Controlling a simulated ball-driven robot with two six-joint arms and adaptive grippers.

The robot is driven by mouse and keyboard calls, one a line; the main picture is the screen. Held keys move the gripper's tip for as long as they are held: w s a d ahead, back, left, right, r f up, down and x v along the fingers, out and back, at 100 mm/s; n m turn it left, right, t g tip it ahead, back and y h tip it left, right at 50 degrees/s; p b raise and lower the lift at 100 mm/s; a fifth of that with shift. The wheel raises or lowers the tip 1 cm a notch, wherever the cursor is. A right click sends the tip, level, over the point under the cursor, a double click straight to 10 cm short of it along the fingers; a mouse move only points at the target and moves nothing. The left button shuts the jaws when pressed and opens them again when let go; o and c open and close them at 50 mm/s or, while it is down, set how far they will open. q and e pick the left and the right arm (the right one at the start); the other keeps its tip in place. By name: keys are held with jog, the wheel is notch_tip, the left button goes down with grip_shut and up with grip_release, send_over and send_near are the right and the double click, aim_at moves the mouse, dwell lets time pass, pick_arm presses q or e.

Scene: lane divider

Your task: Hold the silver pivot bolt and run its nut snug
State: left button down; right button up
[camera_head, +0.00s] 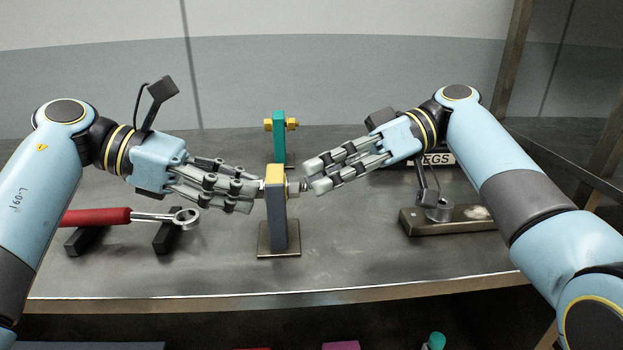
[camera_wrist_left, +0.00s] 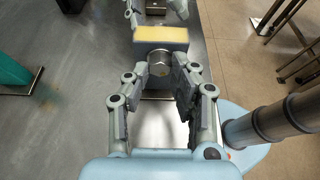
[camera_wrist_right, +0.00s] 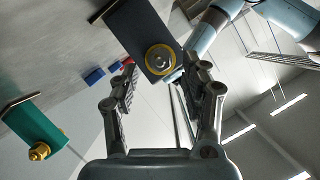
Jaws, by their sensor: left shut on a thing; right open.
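The grey post (camera_head: 277,222) with a yellow top stands upright on a small metal base, and the silver pivot bolt runs through it sideways. The bolt's round head (camera_wrist_left: 159,66) faces my left gripper (camera_head: 257,193), which is shut on it at the post's left side. On the post's right side the silver nut (camera_wrist_right: 160,58) sits around the bolt end against a yellow ring. My right gripper (camera_head: 307,177) is open, its fingertips close to the nut. In the right wrist view its fingers are spread below the nut with nothing between them.
A green post (camera_head: 279,150) with a brass bolt stands behind. A red-handled wrench (camera_head: 110,216) lies on black rests at left. A metal plate (camera_head: 465,226) with a small fixture lies at right, near a dark labelled block. The bench front between them is clear.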

jog(key=v, duration=1)
jog(key=shift+f, duration=0.1)
dwell(0.4)
pick_arm(q)
jog(key=c, duration=1)
grip_release()
pick_arm(e)
jog(key=v, duration=0.7)
jog(key=shift+d, duration=0.25)
